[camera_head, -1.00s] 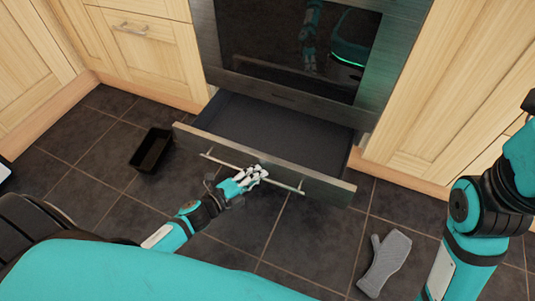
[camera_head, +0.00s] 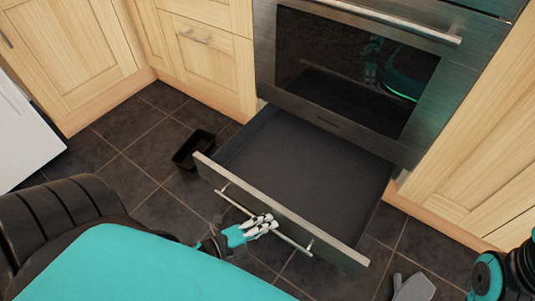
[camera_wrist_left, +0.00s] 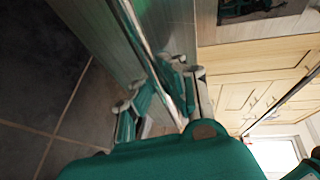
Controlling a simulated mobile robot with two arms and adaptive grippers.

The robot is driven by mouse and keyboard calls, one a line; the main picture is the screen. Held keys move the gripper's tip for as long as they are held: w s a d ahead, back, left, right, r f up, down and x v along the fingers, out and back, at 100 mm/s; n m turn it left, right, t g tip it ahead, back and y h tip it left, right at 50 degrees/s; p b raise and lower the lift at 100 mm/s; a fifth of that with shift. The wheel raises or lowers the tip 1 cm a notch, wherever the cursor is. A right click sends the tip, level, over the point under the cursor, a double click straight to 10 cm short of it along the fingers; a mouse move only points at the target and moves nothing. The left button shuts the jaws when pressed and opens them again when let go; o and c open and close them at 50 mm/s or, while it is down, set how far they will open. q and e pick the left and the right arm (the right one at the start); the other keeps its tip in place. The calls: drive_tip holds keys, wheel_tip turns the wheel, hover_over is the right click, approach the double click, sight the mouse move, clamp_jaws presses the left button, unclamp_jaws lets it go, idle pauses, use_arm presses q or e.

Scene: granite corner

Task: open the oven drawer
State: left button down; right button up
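The oven drawer (camera_head: 335,243) under the oven is pulled well out. Its dark interior (camera_head: 305,160) is empty. A long metal bar handle (camera_head: 290,240) runs across its front. My left gripper (camera_head: 262,226) is at the middle of this handle, its white fingertips on the bar. In the left wrist view the handle (camera_wrist_left: 151,45) runs between the fingers (camera_wrist_left: 168,92), which appear closed around it. The exact contact is partly hidden.
The oven (camera_head: 350,75) with its glass door is shut above the drawer. A black tray (camera_head: 193,149) lies on the tiled floor left of the drawer. Wooden cabinets (camera_head: 205,65) flank the oven.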

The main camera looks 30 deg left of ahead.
use_arm(q)
drive_tip(key=c, duration=1.6)
unclamp_jaws()
drive_tip(key=shift+c, duration=0.2)
drive_tip(key=v, duration=1.2)
